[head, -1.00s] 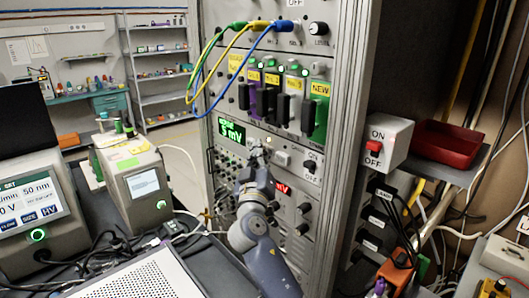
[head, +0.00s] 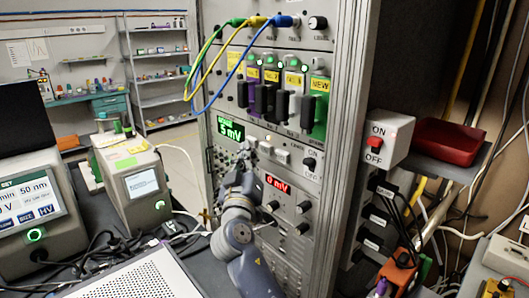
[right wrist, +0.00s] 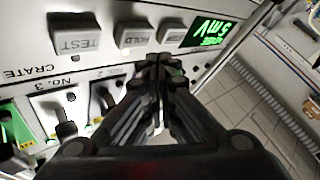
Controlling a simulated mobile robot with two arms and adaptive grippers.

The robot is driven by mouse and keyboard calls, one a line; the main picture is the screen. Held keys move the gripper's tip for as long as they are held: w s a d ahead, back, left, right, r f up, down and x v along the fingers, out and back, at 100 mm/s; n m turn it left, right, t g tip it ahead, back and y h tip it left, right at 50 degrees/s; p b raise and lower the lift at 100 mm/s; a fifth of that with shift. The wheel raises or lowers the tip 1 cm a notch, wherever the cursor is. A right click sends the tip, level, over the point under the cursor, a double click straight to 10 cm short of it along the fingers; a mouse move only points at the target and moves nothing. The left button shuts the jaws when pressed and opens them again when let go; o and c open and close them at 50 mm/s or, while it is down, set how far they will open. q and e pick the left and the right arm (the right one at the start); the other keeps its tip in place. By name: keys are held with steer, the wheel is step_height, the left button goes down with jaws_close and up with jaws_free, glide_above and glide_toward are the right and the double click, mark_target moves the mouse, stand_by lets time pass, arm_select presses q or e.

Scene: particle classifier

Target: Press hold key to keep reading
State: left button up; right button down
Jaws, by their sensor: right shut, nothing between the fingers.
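The hold key (right wrist: 135,38), a grey square button marked HOLD, is on the white panel in the right wrist view, where the lettering appears upside down. It lies between the TEST key (right wrist: 75,42) and a third key (right wrist: 172,35). The green reading display (head: 231,130) shows 5 mV and also appears in the right wrist view (right wrist: 206,33). My right gripper (head: 243,150) is shut and empty at the panel. Its tips (right wrist: 155,62) appear just below the gap between HOLD and the third key; contact cannot be told. My left gripper is not in view.
A red display (head: 278,184) reads 0 mV. Several module handles and looping cables (head: 205,85) are above the keys. An ON/OFF box (head: 383,142) and red tray (head: 448,142) are right of the rack. Instruments (head: 140,185) crowd the left.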

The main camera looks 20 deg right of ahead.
steer(key=a, duration=0.1)
steer(key=s+a+b, duration=0.1)
steer(key=a, duration=0.1)
steer(key=shift+s+a, duration=0.15)
steer(key=shift+a, duration=0.15)
stand_by(0.6)
